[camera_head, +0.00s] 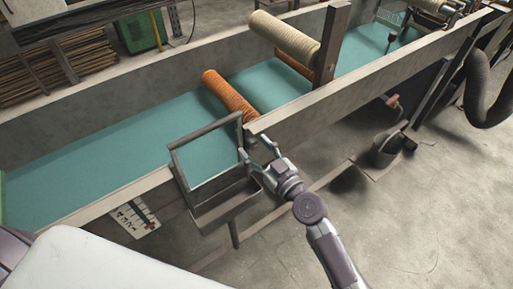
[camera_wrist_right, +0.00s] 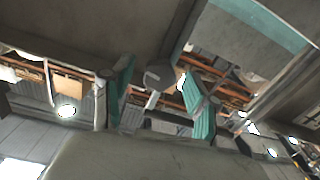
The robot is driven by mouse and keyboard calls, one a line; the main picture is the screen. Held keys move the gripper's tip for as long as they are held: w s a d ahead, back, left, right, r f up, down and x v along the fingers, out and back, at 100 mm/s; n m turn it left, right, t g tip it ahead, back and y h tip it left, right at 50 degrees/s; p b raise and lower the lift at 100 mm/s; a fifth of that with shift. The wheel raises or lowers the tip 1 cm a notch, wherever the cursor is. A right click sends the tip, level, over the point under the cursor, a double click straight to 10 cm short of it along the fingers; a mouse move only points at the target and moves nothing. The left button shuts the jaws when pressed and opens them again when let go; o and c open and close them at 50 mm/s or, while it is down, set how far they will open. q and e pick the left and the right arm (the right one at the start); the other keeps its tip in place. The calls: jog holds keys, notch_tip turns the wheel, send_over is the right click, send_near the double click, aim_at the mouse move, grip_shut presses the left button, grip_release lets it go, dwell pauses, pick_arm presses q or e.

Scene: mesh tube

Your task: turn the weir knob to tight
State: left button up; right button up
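My right gripper (camera_head: 256,150) is at the right edge of a grey metal frame with a box (camera_head: 226,197) on the channel's near side. Its two fingers are spread apart. The right wrist view shows their teal pads on both sides of a grey rounded, faceted piece (camera_wrist_right: 158,76), which looks like the weir knob. A gap shows between it and the pads, and I cannot tell its turn position. In the head view I cannot make out the knob clearly near the fingertips. My left gripper is out of view.
The long channel (camera_head: 110,204) with a teal bed (camera_head: 115,142) crosses the view. An orange roller (camera_head: 229,93) and a cream roller (camera_head: 284,38) lie across it. A marked plate (camera_head: 135,217) hangs on the near wall. A grey bucket (camera_head: 383,152) stands right, with open floor around.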

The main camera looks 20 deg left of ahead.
grip_shut()
jog(key=m, duration=0.3)
jog(key=shift+f+b, duration=0.1)
jog(key=shift+b, duration=0.3)
jog(key=m, duration=0.8)
jog(key=shift+m, duration=1.9)
